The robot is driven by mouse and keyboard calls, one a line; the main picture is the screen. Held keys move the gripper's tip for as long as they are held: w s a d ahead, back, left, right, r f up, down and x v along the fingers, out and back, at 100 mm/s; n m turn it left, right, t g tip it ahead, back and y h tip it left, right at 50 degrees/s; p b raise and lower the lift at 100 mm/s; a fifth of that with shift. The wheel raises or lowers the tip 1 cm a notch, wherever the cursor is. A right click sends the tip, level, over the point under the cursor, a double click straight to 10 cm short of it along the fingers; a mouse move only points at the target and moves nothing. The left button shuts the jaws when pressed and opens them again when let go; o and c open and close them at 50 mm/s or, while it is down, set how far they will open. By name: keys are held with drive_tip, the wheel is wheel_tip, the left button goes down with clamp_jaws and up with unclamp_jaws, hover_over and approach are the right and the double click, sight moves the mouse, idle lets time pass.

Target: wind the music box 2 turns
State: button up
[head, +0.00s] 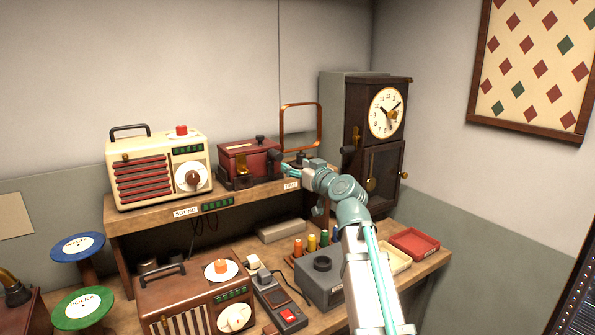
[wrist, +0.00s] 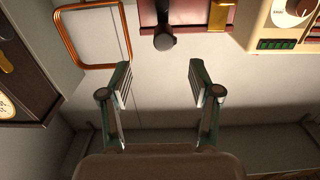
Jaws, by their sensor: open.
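In the wrist view, the red box (wrist: 192,14) is cut by the top edge, and the dark knob (wrist: 164,42) shows just beyond the fingertips. My gripper (head: 289,168) is to the right of the box, close to the knob. In the wrist view, my gripper (wrist: 157,78) is open with nothing between its fingers; the knob lies ahead of the gap, apart from both fingers.
A cream radio (head: 158,168) stands left of the box. A copper-coloured frame (head: 283,128) rises behind my gripper, and a wooden clock (head: 355,130) stands to the right. Below, the bench holds a brown radio (head: 196,296), a grey device (head: 320,280) and a red tray (head: 415,243).

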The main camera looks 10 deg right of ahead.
sight(280, 157)
drive_tip(key=p+x, duration=0.1)
drive_tip(key=x, duration=0.2)
drive_tip(key=p+x, duration=0.1)
drive_tip(key=x, duration=0.3)
drive_tip(key=p+x, duration=0.1)
drive_tip(key=x, duration=0.3)
drive_tip(key=shift+a+r+p, duration=0.2)
drive_tip(key=shift+a+p, duration=0.1)
drive_tip(key=shift+a, duration=0.05)
drive_tip(key=shift+s+f, duration=0.1)
drive_tip(key=shift+f, duration=0.05)
drive_tip(key=shift+b, duration=0.4)
drive_tip(key=shift+b, duration=0.3)
drive_tip(key=c, duration=1)
drive_tip(key=shift+o, duration=0.2)
